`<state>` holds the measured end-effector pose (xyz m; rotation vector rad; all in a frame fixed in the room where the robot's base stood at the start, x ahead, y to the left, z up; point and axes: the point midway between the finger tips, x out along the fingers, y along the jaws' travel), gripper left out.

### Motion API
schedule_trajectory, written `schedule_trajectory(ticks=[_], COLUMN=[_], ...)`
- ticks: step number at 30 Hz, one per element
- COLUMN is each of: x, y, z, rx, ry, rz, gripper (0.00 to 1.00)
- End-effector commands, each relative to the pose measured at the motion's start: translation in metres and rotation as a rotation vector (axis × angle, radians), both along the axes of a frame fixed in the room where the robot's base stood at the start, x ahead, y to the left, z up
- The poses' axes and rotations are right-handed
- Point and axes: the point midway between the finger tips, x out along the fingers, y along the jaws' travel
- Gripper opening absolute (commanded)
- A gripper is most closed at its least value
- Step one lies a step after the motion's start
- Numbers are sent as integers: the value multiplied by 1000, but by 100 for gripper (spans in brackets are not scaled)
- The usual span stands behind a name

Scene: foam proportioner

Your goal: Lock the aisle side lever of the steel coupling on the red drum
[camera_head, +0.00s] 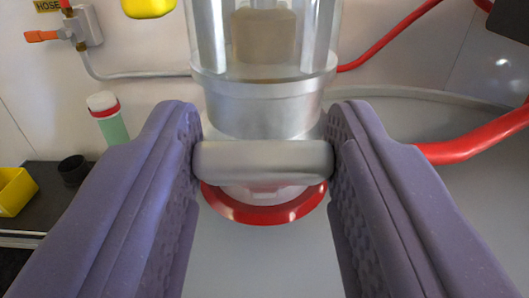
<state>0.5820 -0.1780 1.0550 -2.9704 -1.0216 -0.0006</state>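The steel coupling (262,112) stands upright in the middle of the view, with a clear cylinder above it. A rounded grey metal bar (262,160), which looks like the coupling's near lever, lies level across its front. My gripper (264,155) has one purple finger at each end of this bar. Both pads seem to touch it, so the gripper looks shut on it. A red ring (262,212) shows below the bar, above a grey surface. The drum's body is not clearly seen, and no other lever is visible.
A red hose (480,137) runs off to the right. A white and green bottle (108,118), a dark cup (72,170) and a yellow bin (14,190) are on the left. A wall valve (78,28) with a grey tube is behind.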

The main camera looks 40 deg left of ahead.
Motion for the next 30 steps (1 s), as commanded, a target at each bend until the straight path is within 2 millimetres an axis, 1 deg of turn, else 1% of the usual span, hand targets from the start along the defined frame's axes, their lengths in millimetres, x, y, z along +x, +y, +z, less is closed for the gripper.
schedule_trajectory(ticks=[5,14,24,25,26,27,28,30], x=[0,6,7,7,7,7,7,7], y=[0,5,5,5,5,5,5,5], z=[1,13,7,7,7,7,7,7], rx=[-2,-61,-77,-77,-77,-77,-77,-77], ry=[2,80,99,99,99,99,99,99], rz=[0,1,0,0,0,0,0,0], gripper=[0,0,0,51,58,67,70,70])
